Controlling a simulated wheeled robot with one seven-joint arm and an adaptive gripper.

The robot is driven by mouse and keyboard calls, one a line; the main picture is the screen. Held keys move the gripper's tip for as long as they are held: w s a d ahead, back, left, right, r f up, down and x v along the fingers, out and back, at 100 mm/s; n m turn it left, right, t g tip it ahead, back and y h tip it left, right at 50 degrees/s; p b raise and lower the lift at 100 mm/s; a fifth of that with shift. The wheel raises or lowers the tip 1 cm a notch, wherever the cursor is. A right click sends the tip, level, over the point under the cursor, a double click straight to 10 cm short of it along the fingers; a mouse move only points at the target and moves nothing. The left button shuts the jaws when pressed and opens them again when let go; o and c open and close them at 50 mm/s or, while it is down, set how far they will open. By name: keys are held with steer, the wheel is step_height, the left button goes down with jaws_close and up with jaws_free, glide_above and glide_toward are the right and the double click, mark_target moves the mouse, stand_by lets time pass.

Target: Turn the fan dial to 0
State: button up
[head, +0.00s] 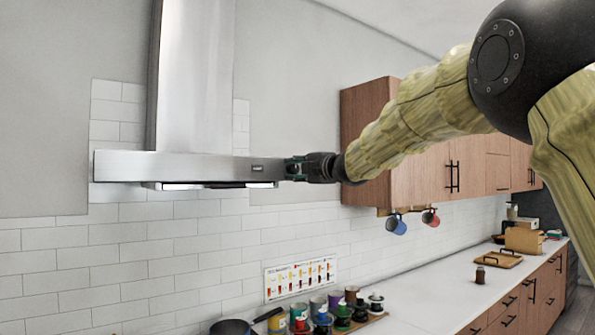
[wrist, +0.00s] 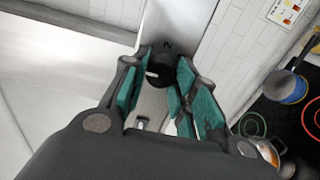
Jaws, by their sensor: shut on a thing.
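The fan dial (wrist: 161,72) is a small black round knob on the steel front of the range hood, with a pale mark on its left side. A "2" is printed on the steel beside it in the wrist view. My gripper (wrist: 165,62) has its teal-padded fingers on either side of the dial and is shut on it. In the head view my gripper (head: 294,168) is at the right end of the range hood (head: 200,166), and the dial is hidden there. Other numbers around the dial cannot be read.
Wooden wall cabinets (head: 367,140) hang to the right of the hood, behind my arm. The air in front of the hood is clear.

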steer(key=o, duration=1)
steer(key=v, duration=1.2)
